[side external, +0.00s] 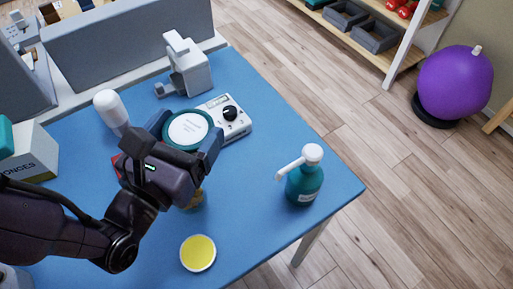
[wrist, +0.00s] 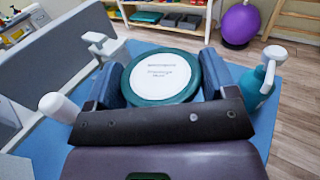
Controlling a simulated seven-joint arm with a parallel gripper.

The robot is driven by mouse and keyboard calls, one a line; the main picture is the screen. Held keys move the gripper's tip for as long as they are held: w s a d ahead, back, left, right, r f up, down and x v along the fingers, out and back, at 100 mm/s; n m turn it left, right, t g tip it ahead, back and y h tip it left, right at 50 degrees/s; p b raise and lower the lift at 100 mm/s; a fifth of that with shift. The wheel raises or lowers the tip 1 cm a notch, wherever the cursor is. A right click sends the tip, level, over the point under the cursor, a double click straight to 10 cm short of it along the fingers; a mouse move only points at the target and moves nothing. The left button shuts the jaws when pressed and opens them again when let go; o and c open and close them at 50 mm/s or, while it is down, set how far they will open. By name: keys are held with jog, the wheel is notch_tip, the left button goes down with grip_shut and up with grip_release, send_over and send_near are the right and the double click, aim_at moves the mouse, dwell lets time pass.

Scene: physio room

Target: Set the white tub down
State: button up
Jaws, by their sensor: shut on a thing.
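The white tub (side external: 189,129), seen mostly from above, shows a round white label on a teal lid with a teal rim. My gripper (side external: 186,137) is shut on it, with one finger on each side. In the wrist view the tub (wrist: 161,75) sits level between the two blue-grey fingers (wrist: 160,82). Its underside is hidden, and I cannot tell how far it is above the blue table top (side external: 255,205). In the side view it overlaps the near left edge of a white device with a black knob (side external: 230,113).
A teal pump bottle (side external: 305,184) stands at the right. A yellow-topped round pot (side external: 198,253) is near the front. A white bottle (side external: 110,109) and a grey-white clamp-like stand (side external: 188,66) are behind. An amber object (side external: 195,199) is partly hidden under my gripper. The table's middle right is clear.

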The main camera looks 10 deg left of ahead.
jog(key=shift+w+d+f, duration=1.4)
jog(key=shift+w+f, duration=0.1)
jog(key=shift+f, duration=0.5)
jog(key=shift+w+d+f, duration=1.35)
jog(key=shift+w+f, duration=0.2)
jog(key=shift+f, duration=0.5)
jog(key=shift+w+d+f, duration=1.4)
jog(key=shift+w+f, duration=0.1)
jog(key=shift+f, duration=0.5)
jog(key=shift+f, duration=0.1)
jog(key=o, duration=1)
jog(key=shift+f, duration=0.1)
